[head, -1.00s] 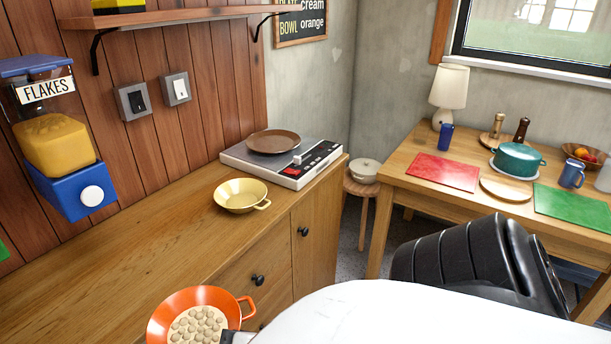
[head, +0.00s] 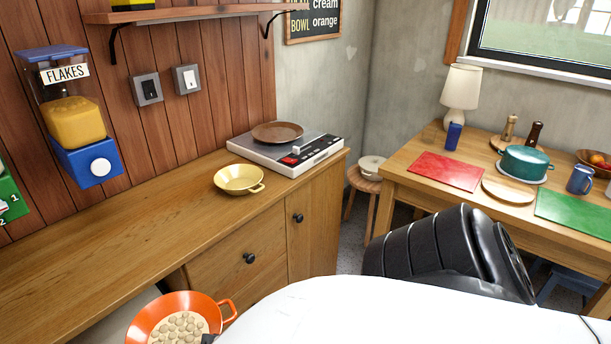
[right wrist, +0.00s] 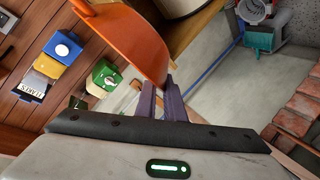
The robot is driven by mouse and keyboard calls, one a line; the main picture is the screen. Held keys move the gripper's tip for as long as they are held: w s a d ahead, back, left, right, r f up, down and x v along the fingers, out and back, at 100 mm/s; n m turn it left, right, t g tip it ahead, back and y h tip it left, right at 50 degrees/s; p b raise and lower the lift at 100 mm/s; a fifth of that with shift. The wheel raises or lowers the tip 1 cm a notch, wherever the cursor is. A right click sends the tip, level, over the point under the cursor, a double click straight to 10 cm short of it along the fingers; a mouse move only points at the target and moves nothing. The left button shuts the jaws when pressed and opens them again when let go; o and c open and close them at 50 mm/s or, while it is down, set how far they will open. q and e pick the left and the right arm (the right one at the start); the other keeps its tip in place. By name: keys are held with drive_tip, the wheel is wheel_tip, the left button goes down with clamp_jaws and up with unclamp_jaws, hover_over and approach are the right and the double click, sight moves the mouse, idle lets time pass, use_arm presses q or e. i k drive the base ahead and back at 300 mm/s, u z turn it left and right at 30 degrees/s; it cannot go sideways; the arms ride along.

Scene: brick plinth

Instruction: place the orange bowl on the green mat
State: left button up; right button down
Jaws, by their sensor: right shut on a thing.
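The orange bowl (head: 150,317) holds several round beige pieces and shows at the bottom of the head view, in front of the counter. My right gripper (head: 210,339) is shut on its rim, mostly hidden behind my white arm. In the right wrist view the bowl (right wrist: 125,40) looks tilted, with its wall between the purple-grey fingers (right wrist: 166,92). The green mat (head: 575,212) lies flat on the wooden table at the right, well away from the bowl, and its visible top is bare. My left gripper is not in view.
The table (head: 410,187) also bears a red mat (head: 445,171), a round wooden board (head: 508,190), a teal pot (head: 525,163), and a blue mug (head: 580,179). A yellow pan (head: 239,179) and a hotplate (head: 290,155) stand on the counter (head: 110,235). A stool (head: 365,182) stands between.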

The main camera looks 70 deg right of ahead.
sight(579, 213)
drive_tip(key=k, duration=2.15)
drive_tip(key=z, duration=2.5)
drive_tip(key=i, duration=1.65)
drive_tip(key=z, duration=0.05)
